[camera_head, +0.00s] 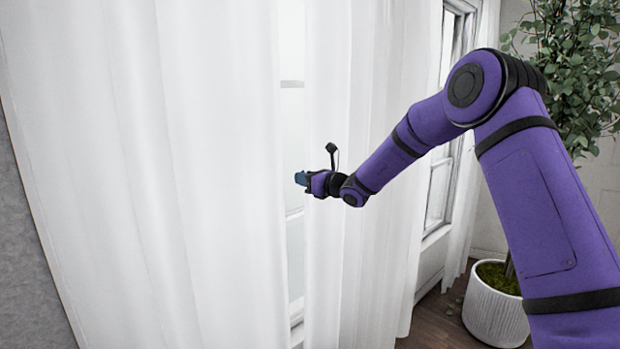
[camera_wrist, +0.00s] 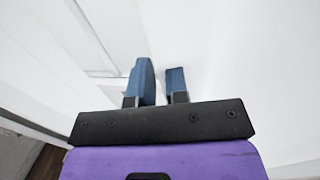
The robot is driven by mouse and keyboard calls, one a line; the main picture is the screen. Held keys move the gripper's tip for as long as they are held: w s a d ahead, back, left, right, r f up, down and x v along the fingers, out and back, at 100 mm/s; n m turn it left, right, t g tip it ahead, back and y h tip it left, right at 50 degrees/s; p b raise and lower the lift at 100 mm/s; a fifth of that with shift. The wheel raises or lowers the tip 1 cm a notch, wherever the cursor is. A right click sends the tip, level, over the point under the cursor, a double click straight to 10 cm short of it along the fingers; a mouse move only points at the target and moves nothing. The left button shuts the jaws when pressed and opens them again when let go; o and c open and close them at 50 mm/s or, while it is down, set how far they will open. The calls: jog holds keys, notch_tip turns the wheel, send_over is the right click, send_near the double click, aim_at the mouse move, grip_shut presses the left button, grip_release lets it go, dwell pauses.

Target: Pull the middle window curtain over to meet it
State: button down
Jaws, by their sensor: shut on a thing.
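A white curtain panel (camera_head: 388,120) hangs on the right of a narrow window gap. Another wide white curtain (camera_head: 150,170) hangs on the left of that gap. My gripper (camera_head: 301,179) is at the left edge of the right-hand panel, at mid height, with its blue fingertips beside the gap. In the wrist view my gripper (camera_wrist: 160,82) shows two blue fingers shut on white curtain cloth (camera_wrist: 215,50), with a slim strip of it between them. The two curtains are apart at the gripper's height. The exact grip on the cloth is hard to see.
A strip of window (camera_head: 293,120) shows in the gap. Another window (camera_head: 440,180) is at the right. A potted plant (camera_head: 495,305) stands on the wooden floor at the right, behind my arm. A grey wall (camera_head: 25,260) is at the far left.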

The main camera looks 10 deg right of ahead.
jog(key=shift+s+a, duration=0.25)
jog(key=c, duration=1.1)
grip_release()
jog(key=shift+c, duration=0.2)
jog(key=shift+d, duration=0.1)
jog(key=v, duration=1)
jog(key=shift+s+d, duration=0.25)
jog(key=shift+s, duration=0.1)
